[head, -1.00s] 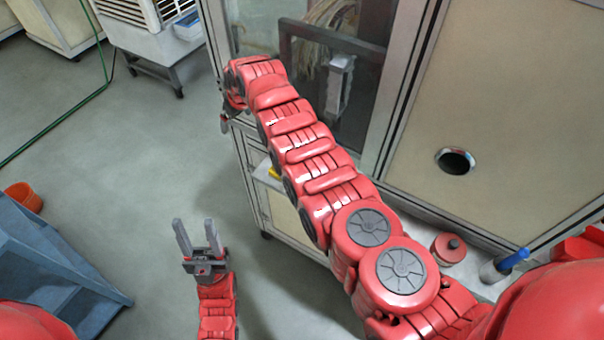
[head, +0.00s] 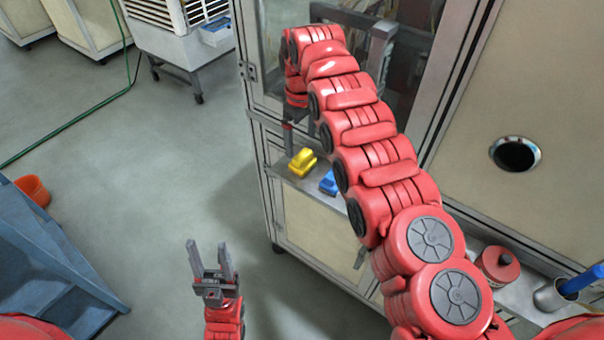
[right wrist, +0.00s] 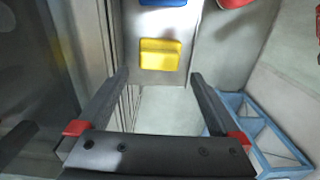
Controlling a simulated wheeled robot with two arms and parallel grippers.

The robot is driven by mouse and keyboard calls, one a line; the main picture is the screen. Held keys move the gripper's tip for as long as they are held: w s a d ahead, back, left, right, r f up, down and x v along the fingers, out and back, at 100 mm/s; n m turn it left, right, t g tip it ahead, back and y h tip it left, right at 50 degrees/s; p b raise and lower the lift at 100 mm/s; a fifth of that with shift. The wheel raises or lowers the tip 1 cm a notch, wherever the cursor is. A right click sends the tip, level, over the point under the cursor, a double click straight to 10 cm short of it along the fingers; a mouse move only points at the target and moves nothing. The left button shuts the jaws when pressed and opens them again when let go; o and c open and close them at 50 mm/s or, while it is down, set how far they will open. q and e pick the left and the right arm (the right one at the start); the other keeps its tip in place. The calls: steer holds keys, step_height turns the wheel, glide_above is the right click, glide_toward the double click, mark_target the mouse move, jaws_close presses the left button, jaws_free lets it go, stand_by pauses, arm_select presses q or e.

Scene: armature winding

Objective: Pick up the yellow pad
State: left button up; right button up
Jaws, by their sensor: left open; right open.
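The yellow pad (head: 302,162) lies on a narrow grey metal shelf (head: 284,172) on the side of the cabinet. In the right wrist view the yellow pad (right wrist: 160,55) shows just beyond the fingertips, roughly centred between them. My right gripper (right wrist: 158,77) is open and empty, with its fingers apart and not touching the pad. In the head view my right gripper (head: 291,138) hangs above the pad, partly hidden by my arm. My left gripper (head: 209,248) is open and empty over the floor, far from the shelf.
A blue pad (head: 329,184) lies beside the yellow one; it also shows in the right wrist view (right wrist: 163,3). The cabinet (head: 310,215) and its window frame stand close to my right arm. A red container (head: 498,266) sits farther along the shelf.

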mark_target(302, 155)
steer(key=shift+w+f+p, duration=0.1)
steer(key=shift+f+p, duration=0.45)
steer(key=shift+p, duration=0.05)
steer(key=shift+f, duration=0.3)
steer(key=shift+s+d+f, duration=0.1)
steer(key=shift+s+f, duration=0.1)
steer(key=shift+s, duration=0.05)
steer(key=shift+f+p, duration=0.6)
steer(key=shift+p, duration=0.3)
step_height(302, 155, down, 3)
steer(key=shift+f+p, duration=0.1)
steer(key=shift+p, duration=0.45)
steer(key=shift+d+f, duration=0.15)
steer(key=shift+f, duration=0.2)
steer(key=c, duration=1.2)
steer(key=shift+r, duration=0.1)
